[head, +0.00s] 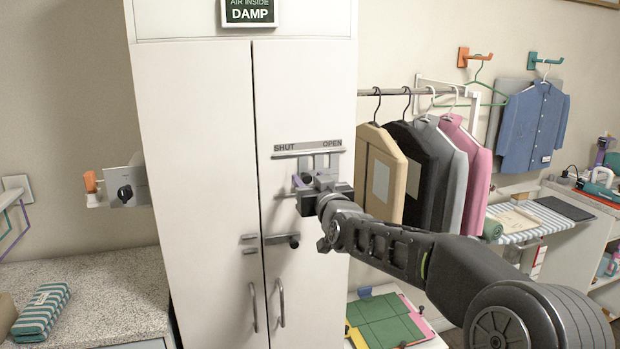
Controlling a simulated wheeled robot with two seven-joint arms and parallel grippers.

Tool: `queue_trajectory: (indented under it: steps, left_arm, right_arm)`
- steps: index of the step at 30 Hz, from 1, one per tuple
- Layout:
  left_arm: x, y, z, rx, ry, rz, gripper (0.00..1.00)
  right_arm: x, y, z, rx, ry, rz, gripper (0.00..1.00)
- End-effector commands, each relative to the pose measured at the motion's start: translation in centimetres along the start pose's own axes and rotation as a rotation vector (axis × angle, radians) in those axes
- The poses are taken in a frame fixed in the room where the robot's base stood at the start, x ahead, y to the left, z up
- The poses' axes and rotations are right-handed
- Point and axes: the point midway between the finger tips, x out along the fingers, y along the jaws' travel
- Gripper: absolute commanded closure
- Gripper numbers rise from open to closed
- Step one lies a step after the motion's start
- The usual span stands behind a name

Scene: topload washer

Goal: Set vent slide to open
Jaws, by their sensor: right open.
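The vent slide (320,162) is on the right door (300,95) of a tall white cabinet, under a grey strip marked SHUT at its left and OPEN at its right. Grey vertical parts of it show below the strip. My right gripper (304,184) is in front of the slide's lower part, toward the middle of the strip, with its jaws open. The gripper hides part of the slide, so I cannot tell where its knob sits or whether they touch. My left gripper is not in view.
A sign (250,13) above the doors reads "AIR INSIDE DAMP". A small latch (282,239) and two curved door handles (281,303) are below the gripper. Jackets (430,165) hang on a rail to the right. A speckled counter (110,290) is at left.

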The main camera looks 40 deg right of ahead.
Motion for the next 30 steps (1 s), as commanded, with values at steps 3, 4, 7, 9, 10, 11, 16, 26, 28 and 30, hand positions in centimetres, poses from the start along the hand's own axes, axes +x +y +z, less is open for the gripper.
queue_trajectory:
  steps: [3, 4, 7, 9, 10, 11, 16, 26, 28, 30]
  left_arm:
    - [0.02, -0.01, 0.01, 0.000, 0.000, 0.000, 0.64]
    - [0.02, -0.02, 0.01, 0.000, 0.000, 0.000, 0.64]
    - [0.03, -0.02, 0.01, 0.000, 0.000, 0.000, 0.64]
    - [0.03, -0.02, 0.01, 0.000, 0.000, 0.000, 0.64]
    - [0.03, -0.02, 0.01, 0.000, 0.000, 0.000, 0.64]
    - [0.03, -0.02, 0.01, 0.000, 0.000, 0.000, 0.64]
    - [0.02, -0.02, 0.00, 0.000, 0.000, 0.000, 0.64]
    - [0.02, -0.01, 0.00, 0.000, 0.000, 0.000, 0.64]
    - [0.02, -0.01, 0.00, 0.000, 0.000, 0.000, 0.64]
    - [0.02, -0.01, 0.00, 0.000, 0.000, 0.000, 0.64]
  right_arm:
    - [0.04, 0.00, 0.01, 0.000, 0.001, 0.000, 0.55]
    - [0.03, 0.00, 0.01, 0.000, 0.001, 0.000, 0.55]
    - [0.02, 0.00, 0.01, 0.000, 0.001, 0.000, 0.57]
    - [0.02, -0.01, 0.01, 0.000, 0.001, 0.000, 0.63]
    - [0.01, -0.01, 0.01, 0.000, 0.001, 0.000, 0.65]
    - [0.01, -0.01, 0.01, 0.000, 0.001, 0.000, 0.68]
    - [0.01, -0.01, 0.01, 0.000, 0.001, 0.000, 0.82]
    - [0.00, -0.01, 0.00, 0.000, 0.001, 0.000, 1.00]
    - [0.00, -0.02, 0.00, 0.000, 0.001, 0.000, 1.00]
    - [0.00, -0.01, 0.00, 0.000, 0.000, 0.000, 1.00]
